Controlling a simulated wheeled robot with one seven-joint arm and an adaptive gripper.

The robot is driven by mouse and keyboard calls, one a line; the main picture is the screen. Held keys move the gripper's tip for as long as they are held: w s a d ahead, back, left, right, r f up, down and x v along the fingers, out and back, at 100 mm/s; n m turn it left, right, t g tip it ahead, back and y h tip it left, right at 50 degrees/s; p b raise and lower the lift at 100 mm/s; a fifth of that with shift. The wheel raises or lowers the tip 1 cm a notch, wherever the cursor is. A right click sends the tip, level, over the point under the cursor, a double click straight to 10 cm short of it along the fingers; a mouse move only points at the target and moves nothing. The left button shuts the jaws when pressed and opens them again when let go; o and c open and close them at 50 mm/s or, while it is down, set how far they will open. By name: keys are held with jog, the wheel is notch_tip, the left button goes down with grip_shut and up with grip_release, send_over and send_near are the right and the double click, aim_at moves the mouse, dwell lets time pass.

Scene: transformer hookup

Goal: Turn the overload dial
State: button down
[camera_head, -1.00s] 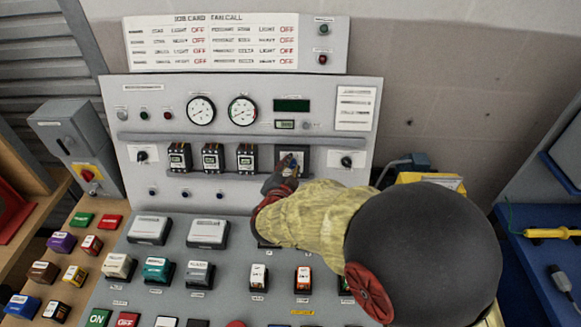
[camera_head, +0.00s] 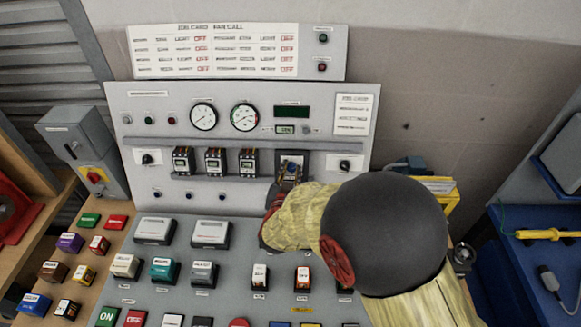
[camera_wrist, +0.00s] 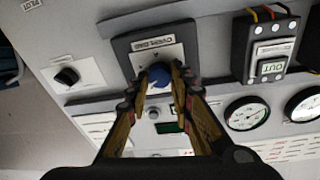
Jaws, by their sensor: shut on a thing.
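The overload dial (camera_wrist: 159,75) is a blue knob on a pale plate with a dark square surround (camera_wrist: 125,45), seen in the wrist view. My gripper (camera_wrist: 160,88) has its two fingers closed on either side of the blue knob and is shut on it. In the head view my gripper (camera_head: 287,178) reaches the same dark-framed unit (camera_head: 293,158), right of the row of contactors. The knob is mostly hidden there by the gripper. The dial's pointer and scale marks are too small to read.
A black rotary knob (camera_head: 345,165) sits just right of the dial. A contactor (camera_head: 248,161) with wires stands close on its left. Two round gauges (camera_head: 244,117) and a green display (camera_head: 291,112) are above. Several push-button blocks (camera_head: 203,274) cover the sloped desk below.

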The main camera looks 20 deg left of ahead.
jog(key=n+p, duration=0.2)
jog(key=n, duration=0.3)
jog(key=shift+y, duration=0.4)
jog(key=shift+n, duration=0.4)
jog(key=c, duration=1.6)
grip_release()
jog(key=shift+o, duration=0.2)
jog(key=shift+s, duration=0.1)
jog(key=v, duration=1.1)
jog(key=shift+s, duration=0.4)
jog(key=shift+d, duration=0.1)
